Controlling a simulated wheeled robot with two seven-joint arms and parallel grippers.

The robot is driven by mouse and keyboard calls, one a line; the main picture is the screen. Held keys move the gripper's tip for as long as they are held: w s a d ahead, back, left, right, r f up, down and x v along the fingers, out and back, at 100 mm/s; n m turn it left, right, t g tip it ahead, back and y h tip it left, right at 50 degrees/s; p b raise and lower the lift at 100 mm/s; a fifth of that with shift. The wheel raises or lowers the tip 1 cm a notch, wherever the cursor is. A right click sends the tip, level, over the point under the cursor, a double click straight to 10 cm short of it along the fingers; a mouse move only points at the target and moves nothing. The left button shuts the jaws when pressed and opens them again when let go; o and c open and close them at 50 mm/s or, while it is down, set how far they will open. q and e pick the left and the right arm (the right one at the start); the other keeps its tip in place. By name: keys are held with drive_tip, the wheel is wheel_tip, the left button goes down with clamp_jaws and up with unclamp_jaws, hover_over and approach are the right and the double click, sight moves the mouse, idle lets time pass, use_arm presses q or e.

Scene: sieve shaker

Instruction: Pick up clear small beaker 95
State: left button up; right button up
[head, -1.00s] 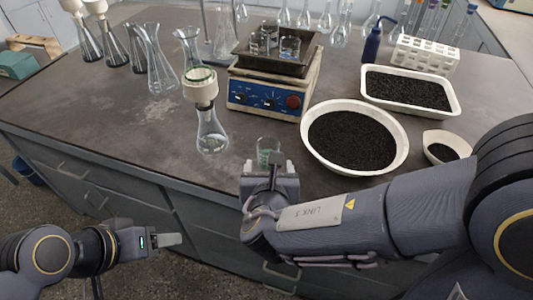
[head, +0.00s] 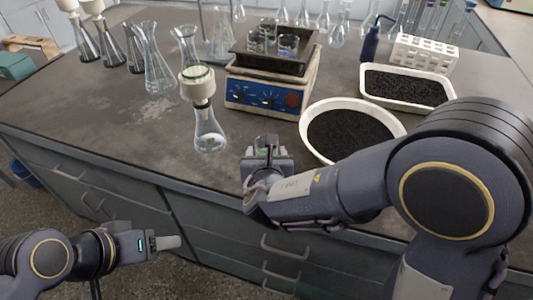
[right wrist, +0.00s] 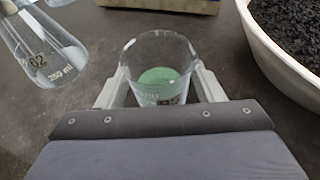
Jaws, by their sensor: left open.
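The clear small beaker (right wrist: 158,85), with a green bottom and a partly hidden label, stands upright between the two fingers of my right gripper (right wrist: 160,88) in the right wrist view. The fingers lie close along both sides of it. I cannot tell whether they press on the glass. In the head view the right gripper (head: 266,152) is at the bench's front edge and hides most of the beaker. My left gripper (head: 167,242) is open and empty, low in front of the bench drawers.
A flask with a white funnel top (head: 209,130) stands left of the right gripper. A round white bowl of black grains (head: 308,140) is close on its right. The shaker (head: 262,92) is behind, holding a tray with small beakers. Several flasks stand at the back left.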

drive_tip(key=c, duration=0.9)
drive_tip(key=shift+o, duration=0.2)
drive_tip(key=shift+r, duration=0.15)
drive_tip(key=shift+r+p, duration=0.45)
drive_tip(key=shift+r, duration=0.55)
drive_tip(key=s+d+r+p, duration=0.3)
drive_tip(key=s+r+p, duration=0.6)
drive_tip(key=s+r, duration=0.4)
wheel_tip(320, 180, up, 3)
drive_tip(key=shift+s+f, duration=0.1)
drive_tip(key=shift+s, duration=0.25)
